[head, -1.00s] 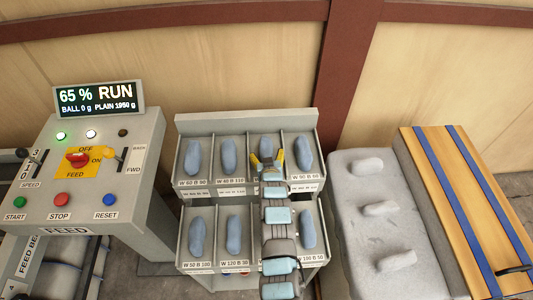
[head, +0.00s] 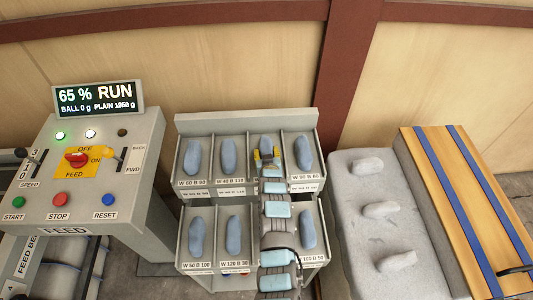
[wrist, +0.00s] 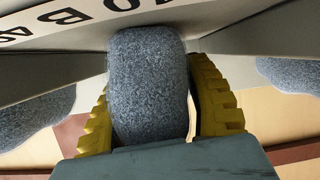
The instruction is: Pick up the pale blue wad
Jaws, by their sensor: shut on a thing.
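My gripper (head: 266,158) is at the third compartment of the upper shelf row in the head view. Its yellow ribbed fingers are shut on a blue-grey wad (head: 267,142), whose top shows beyond the fingers. In the wrist view the same wad (wrist: 147,85) stands between the two fingers (wrist: 150,115); a narrow gap shows by the right finger. Other similar pale blue wads lie in the neighbouring compartments, such as one on the left (head: 228,154) and one on the right (head: 303,153). My arm covers the lower part of the held wad's compartment and its label.
The grey rack (head: 246,117) has dividers on both sides of my gripper. A control panel (head: 90,165) with a display reading 65 % RUN stands left. A grey slab (head: 350,225) with pale wads and a wooden board (head: 455,200) are on the right.

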